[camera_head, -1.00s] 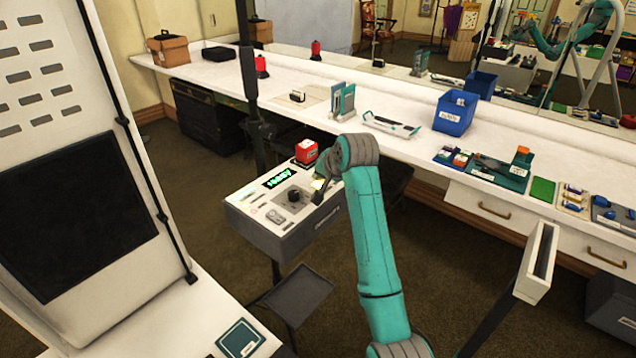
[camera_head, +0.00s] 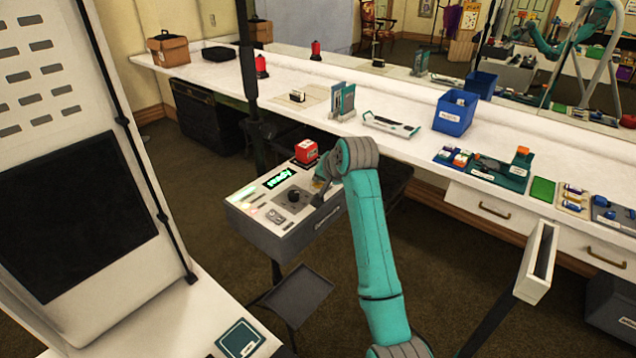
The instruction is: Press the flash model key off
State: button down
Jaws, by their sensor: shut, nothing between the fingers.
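A grey control box (camera_head: 275,240) with a white top panel stands left of centre. Its panel carries a lit green display (camera_head: 279,179), a dark round knob (camera_head: 293,196) and several small keys (camera_head: 274,215). The key labels are too small to read, so I cannot tell which is the flash model key. My gripper (camera_head: 318,198) is shut and empty, pointing down at the panel's right end, close to its surface. My wrist hides part of that end. An orange-yellow spot (camera_head: 318,184) shows beside the fingers. Contact with a key cannot be made out.
A red block-like object (camera_head: 306,152) sits at the box's back edge, close to my wrist. A dark upright post (camera_head: 248,80) rises behind the box. A dark tray (camera_head: 298,296) hangs below. The long white counter (camera_head: 400,145) lies beyond.

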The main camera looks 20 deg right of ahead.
aim_at(320, 184)
jog(key=shift+r, duration=0.4)
jog(key=shift+r, duration=0.1)
jog(key=shift+r, duration=2.9)
